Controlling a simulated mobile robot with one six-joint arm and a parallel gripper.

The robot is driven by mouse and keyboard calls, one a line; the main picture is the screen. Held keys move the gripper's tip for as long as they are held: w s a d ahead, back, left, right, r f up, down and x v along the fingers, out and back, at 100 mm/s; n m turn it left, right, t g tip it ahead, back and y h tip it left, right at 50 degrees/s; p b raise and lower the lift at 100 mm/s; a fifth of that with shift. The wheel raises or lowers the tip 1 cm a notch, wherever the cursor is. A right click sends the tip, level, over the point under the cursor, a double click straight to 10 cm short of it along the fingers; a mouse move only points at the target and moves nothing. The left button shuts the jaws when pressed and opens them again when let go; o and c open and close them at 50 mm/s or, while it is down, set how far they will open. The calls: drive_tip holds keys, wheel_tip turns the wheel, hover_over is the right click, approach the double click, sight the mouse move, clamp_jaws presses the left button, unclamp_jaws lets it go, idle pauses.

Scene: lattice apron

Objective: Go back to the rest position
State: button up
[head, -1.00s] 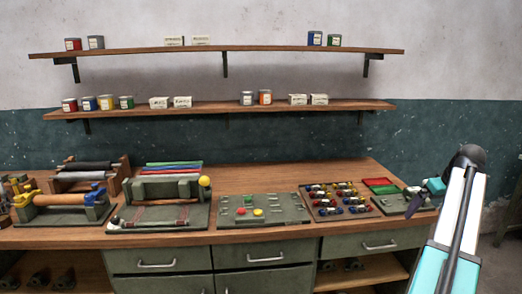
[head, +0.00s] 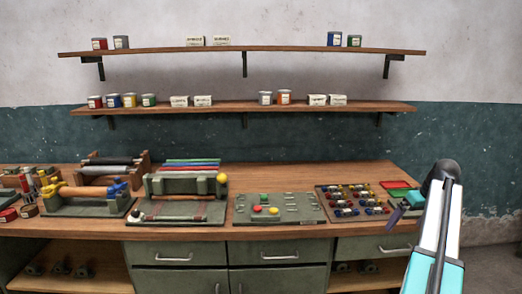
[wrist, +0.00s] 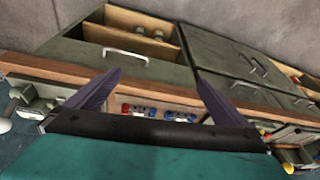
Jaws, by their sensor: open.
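My gripper (wrist: 150,95) shows in the wrist view with its two dark purple fingers spread apart and nothing between them. Beyond the fingers lie the bench edge and the red and blue pieces on the tray. In the head view my arm rises at the right, and one purple finger of the gripper shows beside it near the right end of the bench. The arm hides part of the gripper and of the bench's right end.
The wooden workbench (head: 290,178) holds a roller fixture (head: 90,200), a second fixture (head: 180,212), a green plate with buttons (head: 280,210) and a tray of small coloured pieces (head: 355,212). Shelves (head: 240,107) with tins and boxes hang above. Drawers (head: 278,253) are below.

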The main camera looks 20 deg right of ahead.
drive_tip(key=w+a+f+n+g+y, duration=0.1)
drive_tip(key=w+a+f, duration=0.4)
drive_tip(key=a+f, duration=0.5)
drive_tip(key=w+a+f+n+g+y, duration=0.2)
drive_tip(key=w+a+f, duration=0.3)
drive_tip(key=a+f, duration=0.45)
drive_tip(key=s+a+f+n+g, duration=0.2)
drive_tip(key=a+f, duration=1.4)
drive_tip(key=a, duration=0.4)
drive_tip(key=s+a+f+g, duration=0.4)
drive_tip(key=s+a+f, duration=0.95)
drive_tip(key=a, duration=0.25)
drive_tip(key=s+a+f+m+h, duration=0.1)
drive_tip(key=s+a+f, duration=0.1)
drive_tip(key=s, duration=0.7)
drive_tip(key=s+a+f+m+h, duration=0.2)
drive_tip(key=s+f, duration=0.1)
drive_tip(key=s, duration=0.5)
drive_tip(key=shift+s+f+g, duration=0.3)
drive_tip(key=shift+s+g, duration=0.05)
drive_tip(key=shift+g, duration=0.05)
